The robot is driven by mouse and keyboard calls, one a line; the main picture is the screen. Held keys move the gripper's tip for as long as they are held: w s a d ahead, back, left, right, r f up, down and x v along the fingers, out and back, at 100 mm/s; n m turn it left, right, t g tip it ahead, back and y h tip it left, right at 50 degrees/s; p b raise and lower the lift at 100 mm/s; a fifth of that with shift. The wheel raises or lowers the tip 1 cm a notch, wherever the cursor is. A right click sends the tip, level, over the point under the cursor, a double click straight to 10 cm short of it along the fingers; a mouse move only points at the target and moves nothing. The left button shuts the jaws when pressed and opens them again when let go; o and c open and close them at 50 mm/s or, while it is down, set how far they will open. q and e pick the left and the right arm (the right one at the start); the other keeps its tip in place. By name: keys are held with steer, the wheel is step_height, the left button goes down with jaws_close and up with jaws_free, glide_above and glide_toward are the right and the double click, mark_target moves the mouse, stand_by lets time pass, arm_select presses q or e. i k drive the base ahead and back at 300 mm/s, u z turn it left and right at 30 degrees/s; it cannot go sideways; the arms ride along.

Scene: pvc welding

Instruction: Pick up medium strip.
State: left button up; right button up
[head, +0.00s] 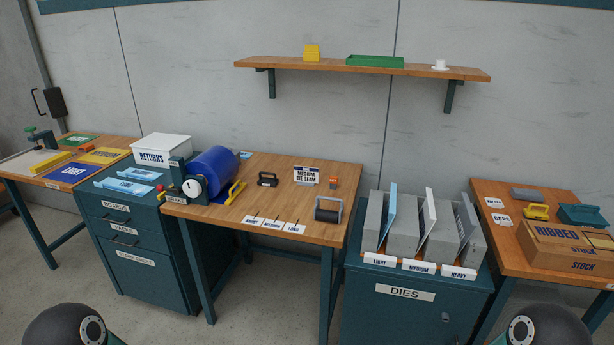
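A small white label reading "MEDIUM" (272,224) lies at the front edge of the middle wooden table (235,200), between a left label and a right label reading "LONG" (293,229). Thin dark marks show just behind these labels; I cannot tell whether they are strips or slots. No medium strip stands out clearly. A card on the same table reads "MEDIUM DIE SEAM" (306,176). Neither gripper shows; only dark round parts of my own body appear at the bottom left and bottom right.
A blue roll (213,170) stands at the middle table's left, with a black-handled block (267,179) and a roller tool (328,210) on the table. The DIES cabinet (440,306) holds upright panels to the right. A RIBBED STOCK box (560,245) sits on the far right table.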

mark_target(140, 174)
steer(key=z, duration=0.05)
steer(key=k, duration=0.45)
steer(key=u, duration=0.35)
steer(key=i, duration=0.45)
steer(key=u, duration=0.8)
steer(key=i, duration=1.9)
steer(key=z, duration=0.1)
